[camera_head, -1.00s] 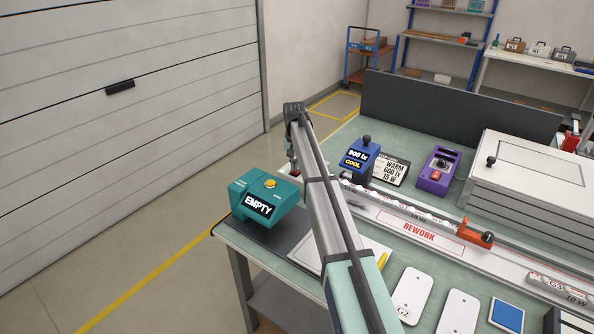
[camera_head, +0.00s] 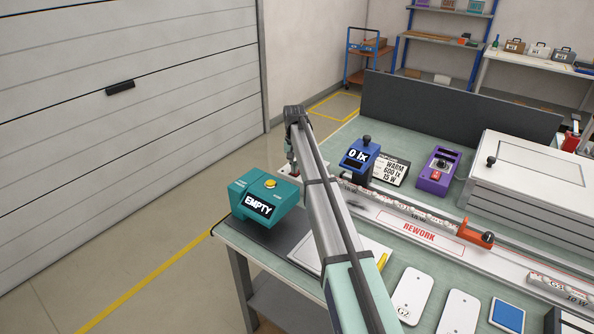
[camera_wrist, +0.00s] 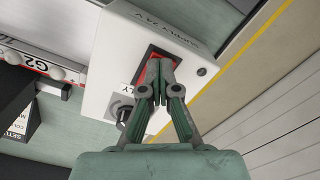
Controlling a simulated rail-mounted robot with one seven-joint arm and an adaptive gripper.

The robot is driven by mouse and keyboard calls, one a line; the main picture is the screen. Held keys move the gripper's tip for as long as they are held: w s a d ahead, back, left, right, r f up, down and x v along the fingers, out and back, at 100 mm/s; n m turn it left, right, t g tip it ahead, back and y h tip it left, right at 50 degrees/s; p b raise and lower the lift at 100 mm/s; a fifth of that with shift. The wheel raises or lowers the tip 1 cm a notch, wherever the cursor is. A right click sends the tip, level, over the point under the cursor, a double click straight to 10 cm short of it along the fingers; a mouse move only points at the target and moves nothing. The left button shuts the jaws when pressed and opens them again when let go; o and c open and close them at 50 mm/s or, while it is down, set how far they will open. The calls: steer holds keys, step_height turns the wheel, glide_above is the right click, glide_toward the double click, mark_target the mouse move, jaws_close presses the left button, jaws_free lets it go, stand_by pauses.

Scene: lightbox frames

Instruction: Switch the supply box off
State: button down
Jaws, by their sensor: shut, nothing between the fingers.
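The supply box (camera_wrist: 112,60) is a white box labelled "SUPPLY 24 V" in the wrist view. Its red rocker switch (camera_wrist: 149,74) sits in a dark frame, partly hidden behind my fingers. My gripper (camera_wrist: 160,68) is shut and empty, with its fingertips over the switch, seemingly touching it. A round knob (camera_wrist: 124,113) is beside the switch. In the head view my arm hides most of the supply box (camera_head: 285,171). The blue light meter (camera_head: 359,155) there reads "0 lx". The LED strip (camera_head: 425,216) on the rail looks unlit.
A teal box marked "EMPTY" (camera_head: 268,200) stands close left of my arm at the table edge. A card reading "WARM 600 lx 15 W" (camera_head: 391,170), a purple device (camera_head: 439,170) and a white lightbox (camera_head: 530,185) stand to the right.

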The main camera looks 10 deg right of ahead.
steer(key=shift+r, duration=0.1)
steer(key=shift+r+p, duration=1.6)
steer(key=shift+r, duration=1.75)
steer(key=shift+a, duration=0.1)
